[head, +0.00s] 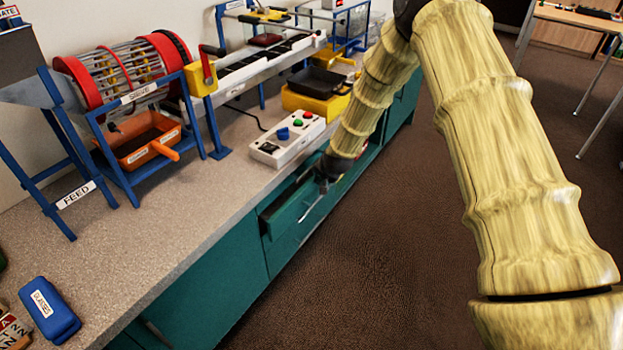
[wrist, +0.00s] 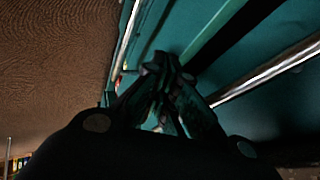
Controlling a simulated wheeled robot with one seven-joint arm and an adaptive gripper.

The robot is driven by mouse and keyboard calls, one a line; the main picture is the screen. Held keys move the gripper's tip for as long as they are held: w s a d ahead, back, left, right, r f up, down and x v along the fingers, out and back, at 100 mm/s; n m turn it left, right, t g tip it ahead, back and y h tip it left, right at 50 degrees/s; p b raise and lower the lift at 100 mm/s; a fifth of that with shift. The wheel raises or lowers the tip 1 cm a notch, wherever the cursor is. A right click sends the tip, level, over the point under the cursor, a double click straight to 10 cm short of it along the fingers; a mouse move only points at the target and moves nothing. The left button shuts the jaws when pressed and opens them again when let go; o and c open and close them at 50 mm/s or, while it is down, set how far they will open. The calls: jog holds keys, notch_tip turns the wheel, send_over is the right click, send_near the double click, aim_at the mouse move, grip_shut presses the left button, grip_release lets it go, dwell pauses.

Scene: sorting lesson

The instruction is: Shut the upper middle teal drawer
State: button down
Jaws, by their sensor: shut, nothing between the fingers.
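The upper middle teal drawer (head: 287,217) stands partly pulled out under the counter. A dark gap shows behind its front, and a metal bar handle (head: 314,206) runs along its face. My gripper (head: 323,184) is at the drawer's far end, close to the front, with its fingers shut and empty. In the wrist view my gripper (wrist: 168,66) has its fingertips together, close to a teal panel. Bar handles (wrist: 268,74) show on both sides there. I cannot tell whether the fingers touch the drawer. My forearm hides part of the cabinet's far end.
A white control box (head: 288,138) with colored buttons sits on the counter (head: 160,225) above the drawer. A red-ended sieve drum (head: 125,72), an orange tray (head: 140,142) and a blue glasses case (head: 49,310) also stand there. The brown floor (head: 370,260) before the cabinet is clear.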

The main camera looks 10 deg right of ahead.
jog(key=shift+w+a, duration=0.25)
jog(key=shift+w, duration=0.05)
